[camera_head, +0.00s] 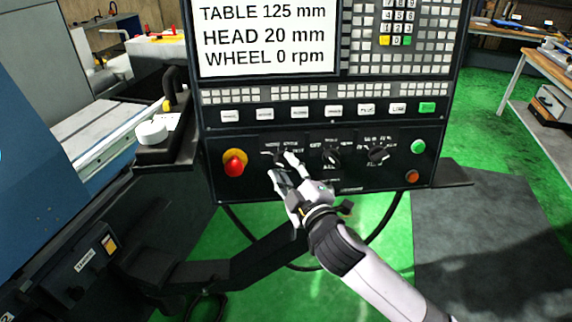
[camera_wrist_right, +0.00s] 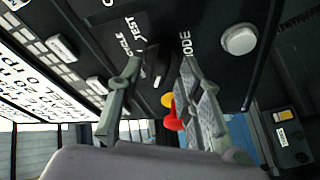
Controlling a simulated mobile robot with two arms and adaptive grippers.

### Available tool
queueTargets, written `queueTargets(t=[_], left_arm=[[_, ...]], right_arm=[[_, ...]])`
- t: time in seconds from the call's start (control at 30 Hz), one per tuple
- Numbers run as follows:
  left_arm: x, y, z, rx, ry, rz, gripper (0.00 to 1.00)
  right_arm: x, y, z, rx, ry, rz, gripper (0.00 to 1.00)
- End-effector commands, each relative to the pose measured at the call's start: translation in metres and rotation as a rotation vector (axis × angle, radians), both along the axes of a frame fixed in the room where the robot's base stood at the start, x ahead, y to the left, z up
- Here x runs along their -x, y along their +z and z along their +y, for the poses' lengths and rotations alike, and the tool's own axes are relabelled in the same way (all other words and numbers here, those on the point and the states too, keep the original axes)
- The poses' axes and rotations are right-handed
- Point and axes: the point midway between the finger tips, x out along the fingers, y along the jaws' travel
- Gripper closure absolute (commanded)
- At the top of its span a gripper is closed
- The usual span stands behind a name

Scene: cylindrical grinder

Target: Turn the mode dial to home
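The mode dial is the leftmost of the three black dials on the lower panel; in the head view my right gripper (camera_head: 282,167) covers most of it. In the right wrist view the dark mode dial (camera_wrist_right: 158,68) shows between the two fingers, with "MODE", "TEST" and "CYCLE" lettering around it. My right gripper (camera_wrist_right: 161,66) is open, with one finger on each side of the dial. I cannot tell whether the fingers touch it. The dial's exact pointing direction is not clear. My left gripper is not in view.
Left of the gripper is a red emergency stop button (camera_head: 233,165). To the right are a middle dial (camera_head: 331,157), a right dial (camera_head: 377,154), a green button (camera_head: 418,147) and an orange button (camera_head: 412,176). Above are a key row and the screen (camera_head: 265,38).

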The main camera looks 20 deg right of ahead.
Motion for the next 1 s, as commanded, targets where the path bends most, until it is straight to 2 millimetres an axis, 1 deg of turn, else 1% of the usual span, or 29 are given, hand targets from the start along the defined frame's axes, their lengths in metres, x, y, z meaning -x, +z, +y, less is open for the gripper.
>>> queueTargets(t=[0.1, 0.37, 0.47, 0.87, 0.9, 1.0], left_arm=[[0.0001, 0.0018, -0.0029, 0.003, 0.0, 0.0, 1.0], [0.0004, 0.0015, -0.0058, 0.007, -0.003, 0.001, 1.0], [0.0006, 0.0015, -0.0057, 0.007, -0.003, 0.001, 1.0], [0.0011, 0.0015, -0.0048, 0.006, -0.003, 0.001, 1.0], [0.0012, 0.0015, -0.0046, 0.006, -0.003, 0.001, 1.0], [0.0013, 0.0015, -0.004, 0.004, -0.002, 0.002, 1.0]], right_arm=[[-0.0062, 0.0007, 0.0007, 0.0, 0.001, -0.001, 0.67], [-0.0072, -0.0003, 0.0008, 0.0, 0.0, 0.0, 0.67], [-0.0071, -0.0003, 0.0007, 0.0, 0.0, 0.0, 0.72], [-0.007, 0.0006, 0.0004, 0.0, 0.0, -0.002, 0.99], [-0.007, 0.0006, 0.0004, 0.0, 0.0, -0.002, 1.0], [-0.007, 0.0005, 0.0005, 0.0, 0.0, -0.001, 1.0]])
